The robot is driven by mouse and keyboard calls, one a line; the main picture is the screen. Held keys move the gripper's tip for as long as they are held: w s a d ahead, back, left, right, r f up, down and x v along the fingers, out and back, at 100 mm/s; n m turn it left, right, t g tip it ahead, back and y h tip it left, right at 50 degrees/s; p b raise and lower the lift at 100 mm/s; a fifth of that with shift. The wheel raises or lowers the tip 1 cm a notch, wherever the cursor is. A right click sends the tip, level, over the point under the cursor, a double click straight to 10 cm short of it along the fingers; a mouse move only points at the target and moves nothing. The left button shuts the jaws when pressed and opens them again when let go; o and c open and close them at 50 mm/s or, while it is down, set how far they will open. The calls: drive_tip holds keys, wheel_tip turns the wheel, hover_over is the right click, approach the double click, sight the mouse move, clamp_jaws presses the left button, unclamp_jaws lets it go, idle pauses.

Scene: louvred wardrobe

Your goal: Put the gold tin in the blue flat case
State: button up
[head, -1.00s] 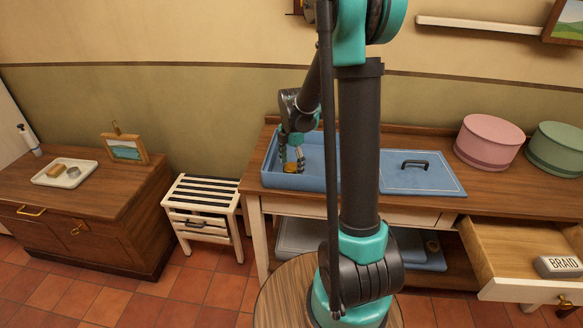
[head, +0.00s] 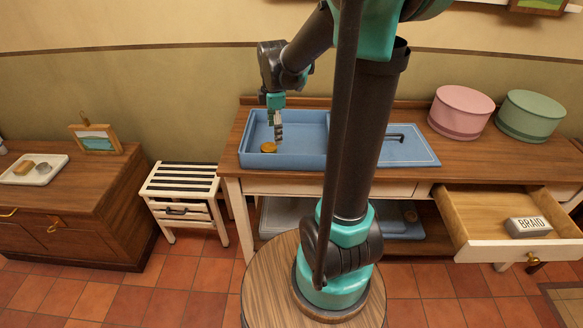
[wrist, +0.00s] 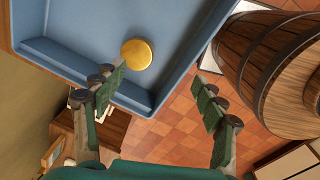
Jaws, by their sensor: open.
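The round gold tin (head: 269,147) lies inside the blue flat case (head: 300,160), on its floor near the front left. The case is an open tray on the wooden table, and its lid (head: 412,154) with a dark handle lies to the right, partly hidden by my arm. In the wrist view the gold tin (wrist: 137,54) rests on the case floor (wrist: 88,28), clear of both fingers. My gripper (head: 277,138) is above the case. Its fingers are spread with nothing between them, as the wrist view also shows (wrist: 165,100).
A pink round box (head: 461,113) and a green one (head: 529,117) stand at the table's right. A drawer (head: 505,226) is pulled out with a grey BRAID tin (head: 528,227) inside. A slatted stool (head: 182,185) stands left of the table.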

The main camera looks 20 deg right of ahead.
drive_tip(key=s+d+f+m+t, duration=0.1)
drive_tip(key=s+f+m, duration=0.3)
drive_tip(key=s+m, duration=0.4)
drive_tip(key=s+d+f+m+t, duration=0.1)
drive_tip(key=s+f+m, duration=0.3)
drive_tip(key=s+m, duration=0.5)
drive_tip(key=shift+d+m+t, duration=0.35)
drive_tip(key=shift+m+t, duration=0.05)
drive_tip(key=shift+t, duration=0.2)
